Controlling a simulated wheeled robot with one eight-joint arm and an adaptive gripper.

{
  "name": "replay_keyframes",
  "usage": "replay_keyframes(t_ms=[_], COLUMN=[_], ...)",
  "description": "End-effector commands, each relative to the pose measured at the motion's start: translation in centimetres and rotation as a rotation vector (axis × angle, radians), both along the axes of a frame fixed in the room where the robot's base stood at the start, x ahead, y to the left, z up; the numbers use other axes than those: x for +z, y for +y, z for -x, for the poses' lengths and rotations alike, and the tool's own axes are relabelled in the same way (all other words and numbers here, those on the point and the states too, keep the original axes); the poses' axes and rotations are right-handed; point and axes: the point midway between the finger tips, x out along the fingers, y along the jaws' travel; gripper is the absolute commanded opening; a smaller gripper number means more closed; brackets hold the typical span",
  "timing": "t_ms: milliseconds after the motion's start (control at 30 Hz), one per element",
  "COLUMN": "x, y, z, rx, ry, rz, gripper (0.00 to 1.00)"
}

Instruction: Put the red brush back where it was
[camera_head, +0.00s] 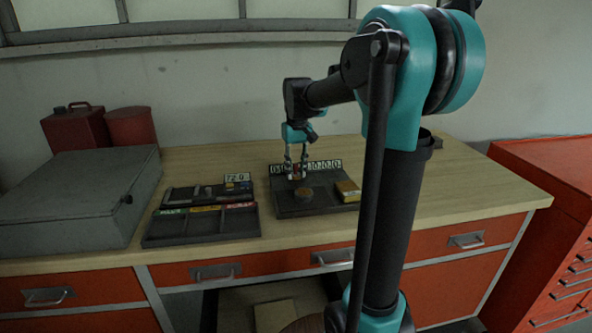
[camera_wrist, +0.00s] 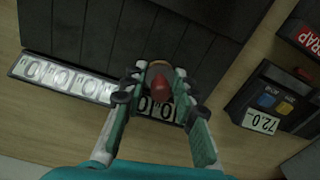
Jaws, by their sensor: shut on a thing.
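My gripper (camera_head: 297,174) is shut and hangs over the back part of a dark tray (camera_head: 325,203) on the bench. In the wrist view my gripper (camera_wrist: 158,88) has its fingers on either side of a red rounded piece with a tan ring, which looks like the red brush (camera_wrist: 161,83). Its far end is hidden. It shows over the tray's edge, by the row of white number tiles (camera_wrist: 65,80). I cannot tell whether it touches the tray.
To the left are a compartment tray (camera_head: 202,238) with coloured labels and a card (camera_head: 238,177) reading 72.0. A large grey case (camera_head: 75,195) and red cans (camera_head: 132,126) stand farther left.

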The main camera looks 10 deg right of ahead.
Motion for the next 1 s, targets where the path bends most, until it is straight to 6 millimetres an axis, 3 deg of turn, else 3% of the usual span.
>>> replay_keyframes(t_ms=[200,233,400,767,1000], x=[-0.2,-0.2,-0.2,0.2,3.9], y=[0.0,0.0,0.0,0.0,-0.1], z=[0.0,0.0,0.0,0.0,0.0], rx=[0.000,0.000,0.000,0.000,0.000], ry=[0.000,0.000,0.000,0.000,0.000], rz=[0.000,0.000,0.000,0.000,0.000], gripper=[0.00,0.29,0.49,0.49,0.49])
